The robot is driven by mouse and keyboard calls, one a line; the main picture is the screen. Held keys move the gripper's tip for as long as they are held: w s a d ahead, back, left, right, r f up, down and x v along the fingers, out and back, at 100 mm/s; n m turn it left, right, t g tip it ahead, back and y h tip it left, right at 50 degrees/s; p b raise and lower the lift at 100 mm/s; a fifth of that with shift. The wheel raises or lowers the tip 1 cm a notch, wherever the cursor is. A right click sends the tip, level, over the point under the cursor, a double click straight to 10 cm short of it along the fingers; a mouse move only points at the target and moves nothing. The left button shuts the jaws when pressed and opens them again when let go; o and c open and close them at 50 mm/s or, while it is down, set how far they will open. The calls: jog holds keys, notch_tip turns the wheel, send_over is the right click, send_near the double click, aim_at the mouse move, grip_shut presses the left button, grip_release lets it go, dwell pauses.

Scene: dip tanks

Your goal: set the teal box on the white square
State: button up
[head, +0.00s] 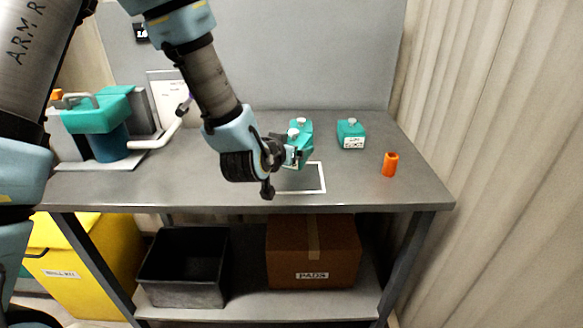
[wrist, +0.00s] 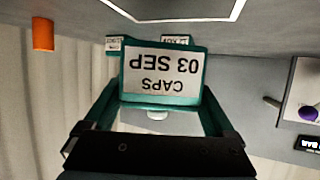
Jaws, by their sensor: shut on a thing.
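My gripper (head: 287,156) is shut on a teal box (head: 303,155). In the wrist view the teal box (wrist: 163,97) sits between the two fingers, with its white label "CAPS 03 SEP" upside down in the picture. A pale knob is on its top. The white square (head: 324,178) is an outline on the grey table; the box and gripper cover its back left part in the head view. Part of the white square (wrist: 185,21) shows at the top of the wrist view, apart from the box. The gap between box and table is hard to tell.
Another teal box (head: 351,134) stands behind right, and one (head: 306,128) partly hidden behind the held box. An orange cylinder (head: 390,164) stands right of the square. A teal and grey apparatus (head: 98,117) fills the table's left. The table front edge is near the square.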

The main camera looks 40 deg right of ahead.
aim_at(292, 179)
jog(key=shift+f+p, duration=0.55)
jog(key=shift+f, duration=2.1)
jog(key=shift+f, duration=0.1)
jog(key=shift+f+b, duration=0.15)
jog(key=shift+b, duration=0.15)
jog(key=o, duration=1.1)
